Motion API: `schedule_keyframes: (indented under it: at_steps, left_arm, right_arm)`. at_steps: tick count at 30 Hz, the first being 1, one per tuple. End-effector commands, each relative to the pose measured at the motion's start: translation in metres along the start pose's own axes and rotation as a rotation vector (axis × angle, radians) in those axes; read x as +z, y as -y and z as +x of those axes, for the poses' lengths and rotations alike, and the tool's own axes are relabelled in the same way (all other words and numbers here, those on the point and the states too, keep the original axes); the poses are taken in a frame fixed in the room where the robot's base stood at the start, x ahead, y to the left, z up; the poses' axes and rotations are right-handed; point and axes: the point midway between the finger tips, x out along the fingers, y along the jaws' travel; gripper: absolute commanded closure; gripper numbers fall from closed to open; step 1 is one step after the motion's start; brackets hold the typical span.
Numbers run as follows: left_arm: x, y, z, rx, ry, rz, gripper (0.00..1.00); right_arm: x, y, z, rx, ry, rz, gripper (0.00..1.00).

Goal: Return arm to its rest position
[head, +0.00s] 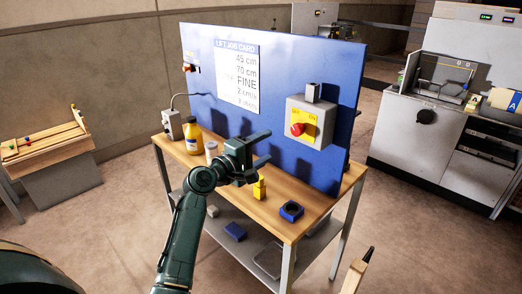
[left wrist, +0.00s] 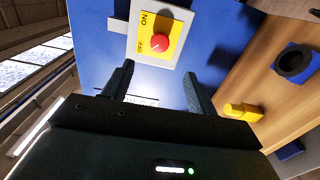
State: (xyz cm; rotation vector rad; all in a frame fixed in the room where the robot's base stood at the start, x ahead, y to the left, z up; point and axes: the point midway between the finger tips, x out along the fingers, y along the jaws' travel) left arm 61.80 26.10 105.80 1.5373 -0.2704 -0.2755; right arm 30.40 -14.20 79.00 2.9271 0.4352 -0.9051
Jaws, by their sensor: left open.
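My left gripper (head: 266,148) is raised over the workbench in front of the blue panel, with its arm reaching up from the bottom of the head view. Its two fingers are apart with nothing between them; they also show in the left wrist view (left wrist: 159,72). The grey switch box (head: 311,122) with a yellow plate and red knob (head: 297,129) is on the panel, to the right of the gripper. In the left wrist view the red knob (left wrist: 160,42) is just beyond the fingertips, apart from them. My right gripper is not in view.
The wooden bench top (head: 325,205) holds a yellow bottle (head: 193,137), a small yellow object (head: 259,189) and a blue block with a dark ring (head: 291,211). A lower shelf is beneath. A grey machine (head: 420,130) stands at right.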

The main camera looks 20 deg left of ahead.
Motion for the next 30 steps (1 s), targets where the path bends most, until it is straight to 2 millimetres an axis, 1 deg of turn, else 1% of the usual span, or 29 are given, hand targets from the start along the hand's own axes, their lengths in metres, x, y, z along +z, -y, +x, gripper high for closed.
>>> schedule_keyframes:
  at_steps: [4, 16, 17, 19, 20, 22, 23, 24, 25, 26, 27, 29, 30]
  left_arm:
    - [0.000, 0.000, -0.005, 0.000, 0.000, 0.000, 0.42]
    - [0.000, 0.000, -0.004, 0.000, 0.000, 0.000, 0.42]
    - [0.000, 0.001, -0.005, -0.002, -0.001, 0.003, 0.42]
    - [0.003, 0.010, -0.007, -0.022, -0.005, 0.027, 0.42]
    - [0.005, 0.018, -0.009, -0.039, -0.008, 0.048, 0.42]
    - [0.013, 0.045, -0.018, -0.098, -0.018, 0.133, 0.42]
    - [0.018, 0.060, -0.024, -0.132, -0.020, 0.184, 0.42]
    - [0.026, 0.083, -0.034, -0.182, -0.021, 0.263, 0.42]
    - [0.034, 0.101, -0.043, -0.224, -0.017, 0.332, 0.42]
    - [0.042, 0.119, -0.054, -0.264, -0.011, 0.407, 0.42]
    - [0.054, 0.144, -0.069, -0.318, 0.005, 0.512, 0.42]
    - [0.074, 0.176, -0.095, -0.388, 0.041, 0.673, 0.42]
    - [0.089, 0.195, -0.113, -0.428, 0.073, 0.777, 0.42]
  right_arm:
    - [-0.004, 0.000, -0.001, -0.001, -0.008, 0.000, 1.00]
    - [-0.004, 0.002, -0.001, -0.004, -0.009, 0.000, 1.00]
    - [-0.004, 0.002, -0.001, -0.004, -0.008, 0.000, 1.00]
    - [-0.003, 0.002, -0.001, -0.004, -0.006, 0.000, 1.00]
    - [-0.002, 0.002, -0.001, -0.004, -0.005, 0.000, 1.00]
    - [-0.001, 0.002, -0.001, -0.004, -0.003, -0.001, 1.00]
    - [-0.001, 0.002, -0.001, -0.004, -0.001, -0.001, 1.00]
    - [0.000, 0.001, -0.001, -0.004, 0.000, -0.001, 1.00]
    - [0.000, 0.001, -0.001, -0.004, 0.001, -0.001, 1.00]
    - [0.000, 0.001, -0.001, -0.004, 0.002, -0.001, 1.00]
    - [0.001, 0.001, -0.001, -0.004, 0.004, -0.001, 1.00]
    - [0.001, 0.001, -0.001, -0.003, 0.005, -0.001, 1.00]
    - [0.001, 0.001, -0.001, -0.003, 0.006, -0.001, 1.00]
